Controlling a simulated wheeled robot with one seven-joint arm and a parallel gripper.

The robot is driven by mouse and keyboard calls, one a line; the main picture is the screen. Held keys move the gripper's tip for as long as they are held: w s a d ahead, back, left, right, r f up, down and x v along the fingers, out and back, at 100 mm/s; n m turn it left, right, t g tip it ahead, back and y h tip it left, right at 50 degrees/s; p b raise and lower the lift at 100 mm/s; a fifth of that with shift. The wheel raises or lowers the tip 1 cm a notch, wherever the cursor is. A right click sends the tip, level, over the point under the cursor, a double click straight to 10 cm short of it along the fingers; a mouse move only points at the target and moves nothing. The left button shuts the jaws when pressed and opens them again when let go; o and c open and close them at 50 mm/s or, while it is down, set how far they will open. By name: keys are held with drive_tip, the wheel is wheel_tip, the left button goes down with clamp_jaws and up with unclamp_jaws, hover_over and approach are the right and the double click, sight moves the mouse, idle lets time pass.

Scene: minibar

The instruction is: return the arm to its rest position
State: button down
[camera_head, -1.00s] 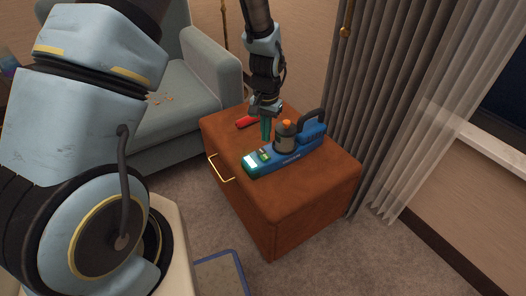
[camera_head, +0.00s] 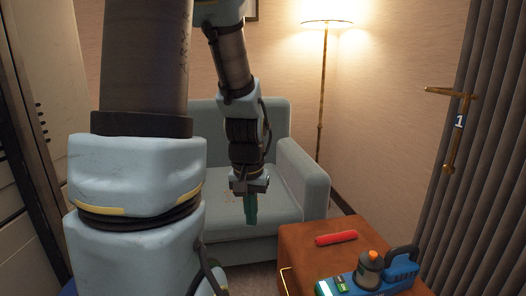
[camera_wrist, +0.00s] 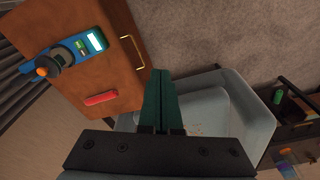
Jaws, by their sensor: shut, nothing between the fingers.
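My gripper (camera_head: 251,208) hangs pointing down in front of the armchair in the head view, to the left of the wooden cabinet. In the wrist view its green fingers (camera_wrist: 161,100) lie together with nothing between them. My arm is raised, with its upper part crossing the left half of the head view. My gripper is apart from everything on the cabinet.
A grey armchair (camera_head: 302,172) stands behind my gripper. A floor lamp (camera_head: 322,90) and curtain (camera_head: 487,150) stand farther right.

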drive_tip(key=s+a+r+n, duration=0.1)
drive_tip(key=s+a+r, duration=0.1)
drive_tip(key=s+a, duration=0.15)
wheel_tip(320, 180, up, 17)
drive_tip(key=p, duration=1.7)
drive_tip(key=shift+w+a, duration=0.25)
drive_tip(key=shift+w, duration=0.05)
